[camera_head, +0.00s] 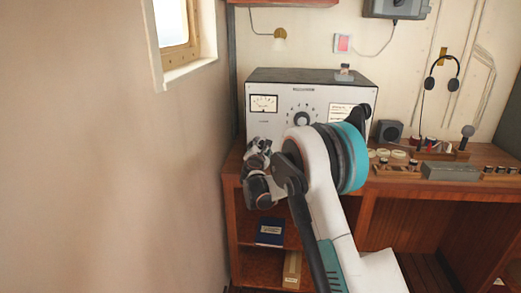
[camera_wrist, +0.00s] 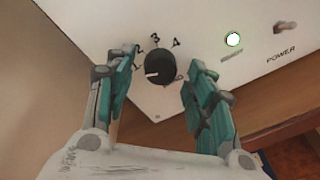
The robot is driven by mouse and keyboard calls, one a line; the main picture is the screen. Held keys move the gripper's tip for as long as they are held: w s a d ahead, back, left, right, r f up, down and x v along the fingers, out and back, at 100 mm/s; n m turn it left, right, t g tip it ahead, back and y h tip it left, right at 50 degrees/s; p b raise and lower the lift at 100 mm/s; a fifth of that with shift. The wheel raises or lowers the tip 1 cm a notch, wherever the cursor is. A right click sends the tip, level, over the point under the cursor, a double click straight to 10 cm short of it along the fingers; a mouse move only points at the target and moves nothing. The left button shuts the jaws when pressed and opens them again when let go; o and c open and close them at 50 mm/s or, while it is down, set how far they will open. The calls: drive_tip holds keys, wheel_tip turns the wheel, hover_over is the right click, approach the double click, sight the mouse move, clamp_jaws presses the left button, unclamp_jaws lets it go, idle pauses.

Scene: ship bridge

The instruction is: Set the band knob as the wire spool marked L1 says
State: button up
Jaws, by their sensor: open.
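The black band knob (camera_wrist: 159,66) sits on a pale panel in the wrist view, with the numbers 1 to 4 around it. Its white mark points left, a little below the number 1. My gripper (camera_wrist: 160,62) is open, with a finger on each side of the knob; I cannot tell whether they touch it. In the head view my gripper (camera_head: 258,150) is at the lower left of the radio set (camera_head: 350,88), and I cannot make out this knob there. Small spools (camera_head: 430,143) stand on the desk at right, but no L1 marking is readable.
A larger dial (camera_head: 302,118) and a meter (camera_head: 264,103) are on the radio's front. The wall with the window (camera_head: 175,25) is close at left. A power switch (camera_wrist: 287,27) and lit lamp (camera_wrist: 233,39) lie right of the knob. A headset (camera_head: 442,75) hangs at right.

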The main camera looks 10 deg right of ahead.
drive_tip(key=v, duration=1.2)
drive_tip(key=s+d+r+m+g, duration=0.2)
drive_tip(key=s+d+r+m, duration=0.15)
drive_tip(key=s, duration=0.35)
drive_tip(key=s+d+r+m+g, duration=0.1)
drive_tip(key=s+d+r+m, duration=0.15)
drive_tip(key=s+m, duration=0.4)
drive_tip(key=s+d+r+m+g, duration=0.2)
drive_tip(key=s+r+m, duration=0.1)
drive_tip(key=s, duration=0.5)
drive_tip(key=s+a+f+m+g+y, duration=0.2)
drive_tip(key=s+m, duration=0.3)
drive_tip(key=s, duration=0.8)
drive_tip(key=s+a+f+m+g+y, duration=0.2)
drive_tip(key=s+f+m+y, duration=0.1)
drive_tip(key=s, duration=1.1)
drive_tip(key=shift+s+f+m, duration=0.15)
drive_tip(key=shift+f+m, duration=0.35)
drive_tip(key=shift+m, duration=0.8)
